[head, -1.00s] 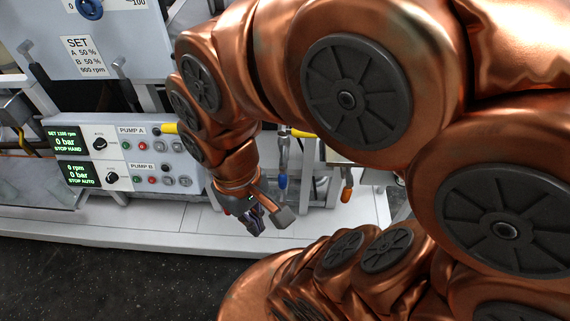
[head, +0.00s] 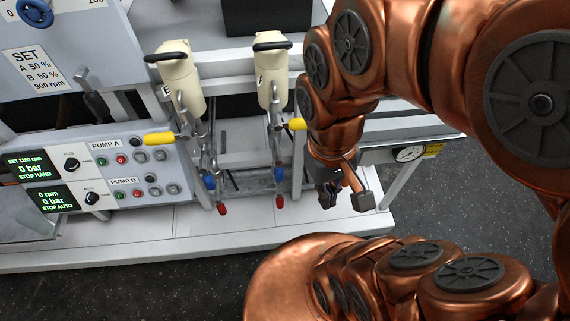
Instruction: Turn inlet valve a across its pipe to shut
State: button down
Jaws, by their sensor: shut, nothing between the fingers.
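Two cream pump bodies with black handles, a left one (head: 180,76) and a right one (head: 272,80), stand on the rack. A left yellow lever (head: 160,138) and a right yellow lever (head: 298,124) stick out sideways near their pipes. Below hang a left blue handle (head: 209,182), a right blue handle (head: 279,175), a left red handle (head: 222,208) and a right red handle (head: 280,202). No readable label shows which is inlet valve a. My gripper (head: 333,199) is shut and empty, pointing down right of the red and blue handles, apart from them.
A control panel (head: 100,165) with Pump A and Pump B rows stands at left; both displays read 0 bar. A pressure gauge (head: 409,154) sits on the rail at right. The white base ledge (head: 150,240) runs along the front. Dark floor lies before it.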

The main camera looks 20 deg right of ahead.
aim_at(279, 169)
jog(key=z, duration=1.2)
jog(key=k, duration=1.05)
jog(key=u, duration=1.45)
